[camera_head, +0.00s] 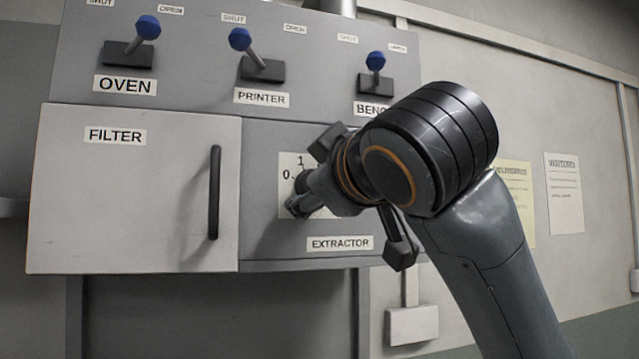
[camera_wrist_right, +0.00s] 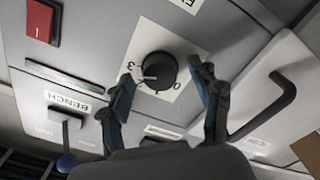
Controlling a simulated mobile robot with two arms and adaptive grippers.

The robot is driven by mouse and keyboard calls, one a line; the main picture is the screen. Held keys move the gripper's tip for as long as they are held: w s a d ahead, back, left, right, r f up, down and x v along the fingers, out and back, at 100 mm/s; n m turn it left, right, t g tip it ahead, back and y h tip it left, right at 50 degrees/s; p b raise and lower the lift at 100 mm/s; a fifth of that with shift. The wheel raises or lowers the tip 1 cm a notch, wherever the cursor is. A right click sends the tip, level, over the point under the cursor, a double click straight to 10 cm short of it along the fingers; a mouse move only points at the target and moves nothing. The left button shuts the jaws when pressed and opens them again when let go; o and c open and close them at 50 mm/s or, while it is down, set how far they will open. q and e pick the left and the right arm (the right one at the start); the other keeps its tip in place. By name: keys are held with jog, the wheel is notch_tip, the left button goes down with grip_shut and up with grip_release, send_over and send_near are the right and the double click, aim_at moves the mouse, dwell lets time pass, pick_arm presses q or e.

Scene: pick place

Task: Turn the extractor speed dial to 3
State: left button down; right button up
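The extractor speed dial is a round black knob with a white pointer line, on a white numbered plate (camera_head: 287,208). In the right wrist view the knob (camera_wrist_right: 158,68) lies between the fingertips of my right gripper (camera_wrist_right: 163,74). That gripper is open, with a small gap visible on each side of the knob; contact cannot be told. The pointer points left in the wrist view, on the side away from the 0. The numerals there are partly covered by a finger. In the head view my right gripper (camera_head: 297,204) reaches the dial from the right and partly hides it. My left gripper is not in view.
The FILTER door (camera_head: 120,195) with its black bar handle (camera_head: 214,192) is left of the dial. Blue-knobbed levers for OVEN (camera_head: 147,28), PRINTER (camera_head: 240,40) and BENCH (camera_head: 375,61) stand out above. A red switch (camera_wrist_right: 42,20) shows in the wrist view.

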jog(key=v, duration=1.2)
dwell(0.3)
